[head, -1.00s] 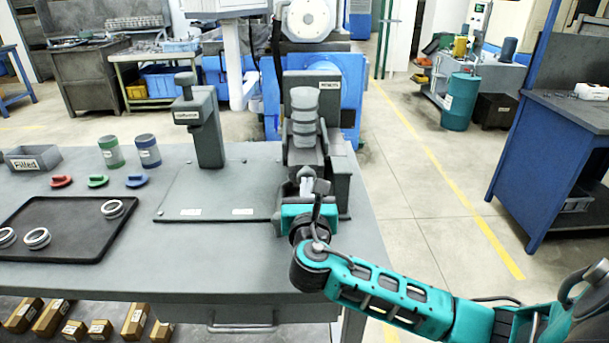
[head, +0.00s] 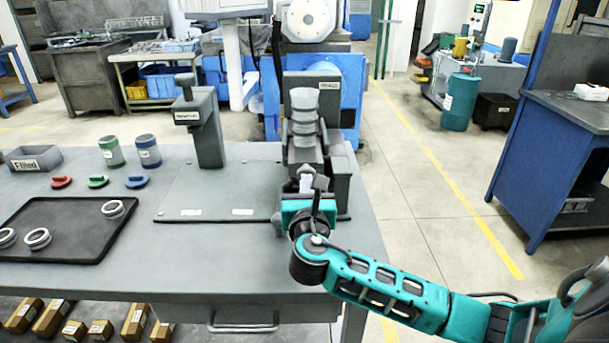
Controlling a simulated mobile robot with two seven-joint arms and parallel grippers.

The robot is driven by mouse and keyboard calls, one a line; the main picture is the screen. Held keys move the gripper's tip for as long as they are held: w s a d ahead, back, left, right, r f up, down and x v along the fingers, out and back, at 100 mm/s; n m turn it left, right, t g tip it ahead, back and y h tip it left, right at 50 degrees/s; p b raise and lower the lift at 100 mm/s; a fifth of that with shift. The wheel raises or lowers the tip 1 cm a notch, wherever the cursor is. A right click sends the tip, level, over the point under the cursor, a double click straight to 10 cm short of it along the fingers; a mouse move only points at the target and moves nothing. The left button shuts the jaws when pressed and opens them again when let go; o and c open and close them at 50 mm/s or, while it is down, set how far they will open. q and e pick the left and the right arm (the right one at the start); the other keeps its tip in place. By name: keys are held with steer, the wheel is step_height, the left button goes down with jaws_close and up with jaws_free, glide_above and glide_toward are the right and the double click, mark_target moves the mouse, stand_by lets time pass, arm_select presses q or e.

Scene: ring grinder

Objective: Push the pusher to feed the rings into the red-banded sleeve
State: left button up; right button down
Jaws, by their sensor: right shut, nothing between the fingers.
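A grey feeding fixture (head: 338,172) stands at the right end of the workbench. A stack of grey cylindrical parts (head: 304,125) rises on it; I cannot tell single rings apart from a holder. My right gripper (head: 306,176) is shut and empty at the near end of this fixture, pointing away from me. The pusher cannot be told apart there, and I cannot tell whether the fingers touch it. No red-banded sleeve is clearly visible. A green-banded sleeve (head: 111,151) and a blue-banded sleeve (head: 148,151) stand upright at the left. My left gripper is out of view.
A black tray (head: 75,245) holds several metal rings. Red (head: 62,182), green (head: 98,181) and blue (head: 137,181) caps lie behind it. A grey bin (head: 35,160) labelled "Filled" stands far left. A grey press (head: 205,130) stands left of the fixture, behind a bare plate.

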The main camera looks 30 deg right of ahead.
steer(key=shift+x, duration=2.7)
steer(key=shift+r, duration=0.15)
steer(key=shift+p+v, duration=0.55)
steer(key=shift+v, duration=2.8)
glide_toward(306, 170)
steer(key=shift+w+d+f, duration=0.1)
steer(key=shift+f, duration=0.35)
steer(key=shift+w+d+f, duration=0.1)
steer(key=shift+w+f, duration=0.05)
steer(key=shift+f, duration=0.35)
